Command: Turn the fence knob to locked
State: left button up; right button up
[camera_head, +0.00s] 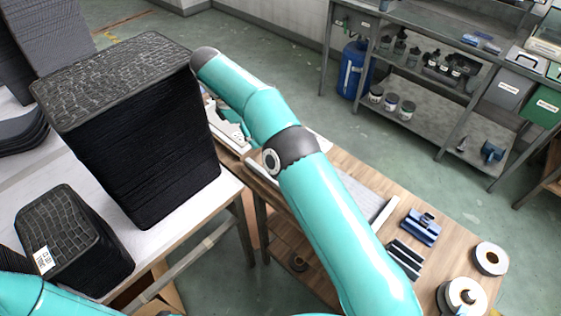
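I cannot make out a fence or its knob in this view. My teal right arm crosses the middle of the picture and covers much of the wooden bench (440,270). A white and teal piece (232,122) shows partly behind the arm's far end, too hidden to identify. A flat grey panel (365,197) lies on the bench, partly behind the arm. Neither of my grippers can be made out. Only a piece of my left arm shows at the lower left.
A tall stack of black textured trays (150,150) and a smaller stack (75,250) stand on a white table (225,190) at left. Blue clamps (420,228), dark strips (404,258) and tape rolls (490,259) lie on the bench. Grey shelving (430,95) stands behind, beyond open floor.

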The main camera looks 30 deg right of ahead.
jog(key=x, duration=0.5)
jog(key=p+x, duration=0.1)
jog(key=x, duration=0.5)
jog(key=d+p+x, duration=0.1)
jog(key=x, duration=0.5)
jog(key=shift+s+a+r, duration=0.1)
jog(key=shift+s+r, duration=0.1)
jog(key=shift+r, duration=0.05)
